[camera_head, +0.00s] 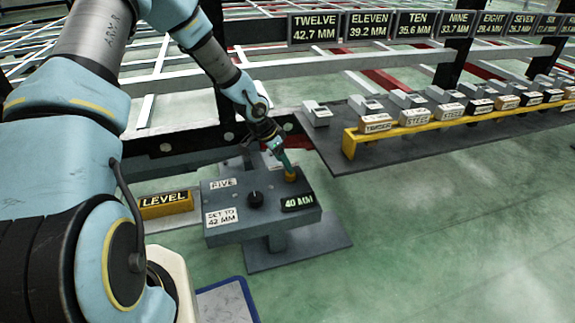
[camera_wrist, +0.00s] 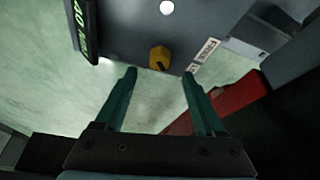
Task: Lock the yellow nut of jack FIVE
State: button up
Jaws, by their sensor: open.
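Jack FIVE (camera_head: 232,192) is a grey box on a post, with a FIVE label, a black knob (camera_head: 255,198), a "SET TO 42 MM" label (camera_head: 221,217) and a display (camera_head: 298,202) reading 40 MM. The yellow nut (camera_head: 291,177) sits at the box's back right corner, partly behind my gripper (camera_head: 285,163). In the wrist view the yellow nut (camera_wrist: 158,54) has a dark mark and lies just beyond the fingertips, roughly centred between them. My gripper (camera_wrist: 159,73) is open and empty. A small white label (camera_wrist: 206,52) beside the nut is hard to read.
A yellow LEVEL block (camera_head: 165,204) stands left of the jack. A yellow rack (camera_head: 352,143) with labelled blocks such as STEEL stands at the right. Dark chassis beams run behind the jack. A red part (camera_wrist: 238,95) lies close to the right finger. Green floor at front right is clear.

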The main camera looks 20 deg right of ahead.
jog(key=p+v, duration=0.1)
jog(key=v, duration=0.4)
jog(key=shift+r, duration=0.1)
jog(key=a+r+n+y, duration=0.1)
jog(key=a+r+n, duration=0.15)
jog(key=a, duration=0.35)
jog(key=a+r+n+t+y, duration=0.1)
jog(key=a+r+n, duration=0.15)
jog(key=a, duration=0.35)
jog(key=a+r+n+y, duration=0.1)
jog(key=a+r, duration=0.3)
jog(key=a, duration=0.2)
jog(key=s+a+r+n+y, duration=0.1)
jog(key=s+a+r+n, duration=0.4)
jog(key=s+a, duration=0.15)
jog(key=s+a+r+n, duration=0.4)
jog(key=s+a+n, duration=0.1)
jog(key=a, duration=0.3)
notch_tip(320, 180, up, 35)
jog(key=p, duration=3.5)
jog(key=shift+w+d+f+m, duration=0.2)
jog(key=shift+w+d+m, duration=0.05)
jog(key=shift+m, duration=0.05)
